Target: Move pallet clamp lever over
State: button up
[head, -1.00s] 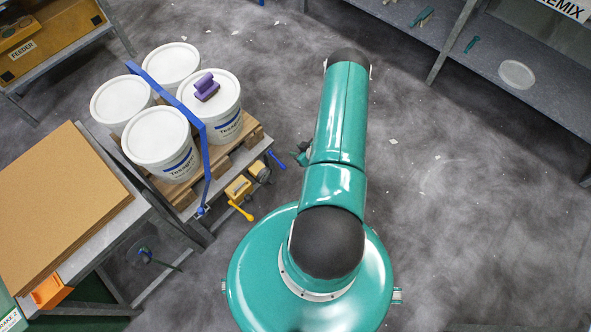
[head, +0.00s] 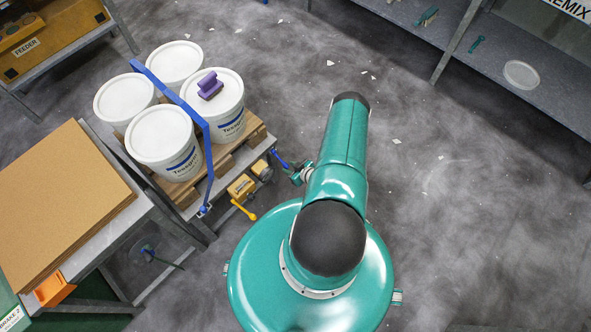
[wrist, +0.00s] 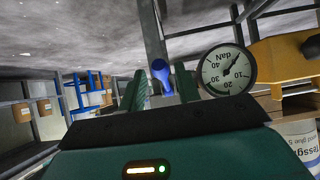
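A short blue lever (head: 279,158) sticks out at the right edge of the pallet stand, beside a yellow clamp body (head: 242,187). A yellow lever (head: 244,210) hangs at that body's front. I cannot tell which of the two is the pallet clamp lever. My gripper (head: 300,174) is just right of the blue lever, partly hidden by my arm. In the wrist view my gripper (wrist: 161,88) is open, its green fingers apart. The blue lever's rounded end (wrist: 161,73) shows between them, closer to the right finger; contact is unclear.
A round daN gauge (wrist: 227,70) and yellow housing (wrist: 283,62) are close right in the wrist view. White pails (head: 160,135) stand on a wooden pallet (head: 243,150) under a blue bar (head: 185,112).

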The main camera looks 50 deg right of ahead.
jog(key=shift+w+f, duration=0.35)
jog(key=shift+w, duration=0.3)
jog(key=shift+c, duration=0.6)
jog(key=c, duration=0.4)
jog(key=shift+r, duration=0.1)
jog(key=shift+s+r, duration=0.2)
jog(key=shift+r, duration=0.35)
jog(key=shift+s+r, duration=0.15)
jog(key=shift+r, duration=0.4)
